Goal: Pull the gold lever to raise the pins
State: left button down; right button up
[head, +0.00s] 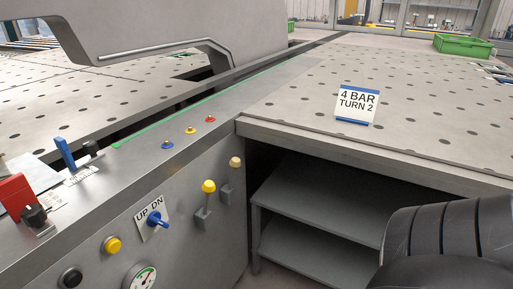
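Two levers stand on the front face of the grey machine panel (180,225). One has a bright yellow ball knob (208,187), and the other, to its right and slightly higher, has a paler tan-gold knob (235,162). Both knobs point up above small grey brackets, and nothing touches them. The perforated table top (300,90) shows dark holes, and I see no raised pins in it. Neither of my grippers is in view. Only a dark, ribbed part of my arm shows at the bottom right, well away from the levers.
A blue switch (157,222) on an UP/DN plate, a yellow button (112,245) and a gauge (140,277) sit left of the levers. A "4 BAR TURN 2" sign (357,103) lies on the table. Grey shelves (330,195) stand under its overhanging edge. Space before the levers looks clear.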

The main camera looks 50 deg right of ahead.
aim_at(235, 162)
jog(key=z, duration=3.15)
jog(key=i, duration=0.8)
jog(key=u, duration=1.3)
